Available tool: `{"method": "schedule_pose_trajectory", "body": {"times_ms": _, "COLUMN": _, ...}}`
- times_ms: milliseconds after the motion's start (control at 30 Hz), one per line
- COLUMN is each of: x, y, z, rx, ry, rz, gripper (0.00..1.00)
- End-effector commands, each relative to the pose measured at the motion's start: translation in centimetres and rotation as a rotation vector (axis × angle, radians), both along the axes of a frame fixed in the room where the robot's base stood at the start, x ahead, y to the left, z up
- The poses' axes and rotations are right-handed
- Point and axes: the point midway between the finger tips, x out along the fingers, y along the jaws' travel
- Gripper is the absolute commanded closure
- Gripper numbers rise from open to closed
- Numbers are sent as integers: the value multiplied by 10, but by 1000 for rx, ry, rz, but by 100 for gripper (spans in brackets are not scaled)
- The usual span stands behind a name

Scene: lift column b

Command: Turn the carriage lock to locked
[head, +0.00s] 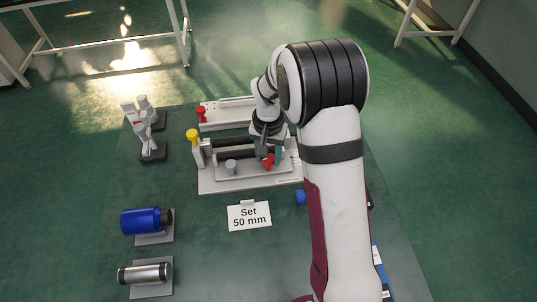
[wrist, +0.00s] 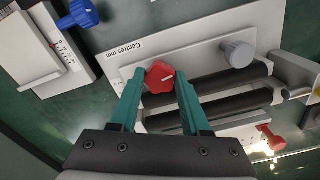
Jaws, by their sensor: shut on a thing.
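A red knob (wrist: 158,77) with a white line on its face sits on the light grey carriage plate (wrist: 205,58), beside black rails. In the wrist view my gripper (wrist: 160,82) has its teal fingers on both sides of the knob, shut on it. The white line runs slanted in the picture; no lock markings can be read near it. In the head view the knob (head: 268,161) shows just below my gripper (head: 268,154), partly hidden by the fingers and arm. A grey round knob (wrist: 237,54) stands on the same plate, apart from the fingers.
A yellow knob (head: 192,134) is at the fixture's left end, with another red knob (head: 200,112) behind. A blue knob (wrist: 78,14) is on a neighbouring scaled block. A "Set 50 mm" card (head: 249,217) stands in front. A blue cylinder (head: 140,221) and metal cylinder (head: 143,273) lie left.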

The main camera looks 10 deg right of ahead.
Motion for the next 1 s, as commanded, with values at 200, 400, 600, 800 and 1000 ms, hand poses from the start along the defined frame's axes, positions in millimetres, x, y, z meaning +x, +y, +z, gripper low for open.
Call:
{"method": "schedule_pose_trajectory", "body": {"times_ms": 200, "x": 1, "y": 0, "z": 1, "rx": 0, "ry": -1, "rz": -49, "gripper": 100}}
{"method": "schedule_pose_trajectory", "body": {"times_ms": 400, "x": 1, "y": 0, "z": 1, "rx": 0, "ry": -2, "rz": -63, "gripper": 100}}
{"method": "schedule_pose_trajectory", "body": {"times_ms": 600, "x": 1, "y": 0, "z": 1, "rx": 0, "ry": -2, "rz": -62, "gripper": 100}}
{"method": "schedule_pose_trajectory", "body": {"times_ms": 800, "x": 1, "y": 0, "z": 1, "rx": 0, "ry": -2, "rz": -61, "gripper": 32}}
{"method": "schedule_pose_trajectory", "body": {"times_ms": 1000, "x": 1, "y": 0, "z": 0, "rx": 0, "ry": -1, "rz": -61, "gripper": 24}}
